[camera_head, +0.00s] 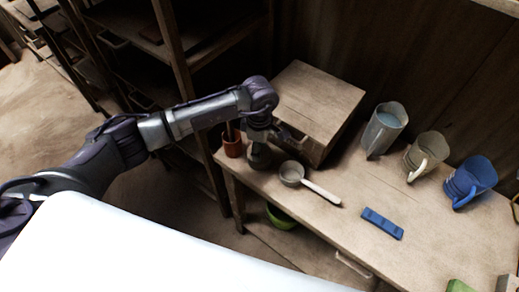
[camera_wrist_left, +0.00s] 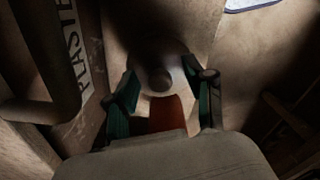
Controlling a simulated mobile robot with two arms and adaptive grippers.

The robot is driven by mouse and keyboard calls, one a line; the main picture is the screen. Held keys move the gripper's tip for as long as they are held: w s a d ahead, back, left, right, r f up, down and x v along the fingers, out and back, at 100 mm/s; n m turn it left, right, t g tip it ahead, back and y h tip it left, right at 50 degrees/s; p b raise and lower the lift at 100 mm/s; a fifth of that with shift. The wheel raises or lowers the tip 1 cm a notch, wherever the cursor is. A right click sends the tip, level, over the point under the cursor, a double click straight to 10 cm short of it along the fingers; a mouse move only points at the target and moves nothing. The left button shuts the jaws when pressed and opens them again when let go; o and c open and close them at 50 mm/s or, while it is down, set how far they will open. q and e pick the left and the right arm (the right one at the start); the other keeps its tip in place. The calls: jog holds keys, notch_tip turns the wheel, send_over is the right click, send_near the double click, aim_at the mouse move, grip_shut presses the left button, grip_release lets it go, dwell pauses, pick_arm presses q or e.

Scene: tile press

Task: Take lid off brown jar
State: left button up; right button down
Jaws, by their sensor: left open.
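The brown jar (camera_head: 259,159) stands near the left end of the table, beside the wooden box. In the head view my left gripper (camera_head: 259,137) points down directly above it and hides its top. In the left wrist view the open left gripper (camera_wrist_left: 163,82) has its fingers on either side of a round dark knob (camera_wrist_left: 158,79), which appears to belong to the jar's lid. The lid is mostly in shadow, and I cannot tell whether the fingers touch it. My right gripper is in neither view.
A red-brown cup (camera_head: 232,146) stands close left of the jar. A blue strip (camera_head: 382,223) and three mugs, including a blue mug (camera_head: 470,179), are further right.

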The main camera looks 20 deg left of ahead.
pick_arm(q)
jog(key=shift+c, duration=0.3)
grip_shut()
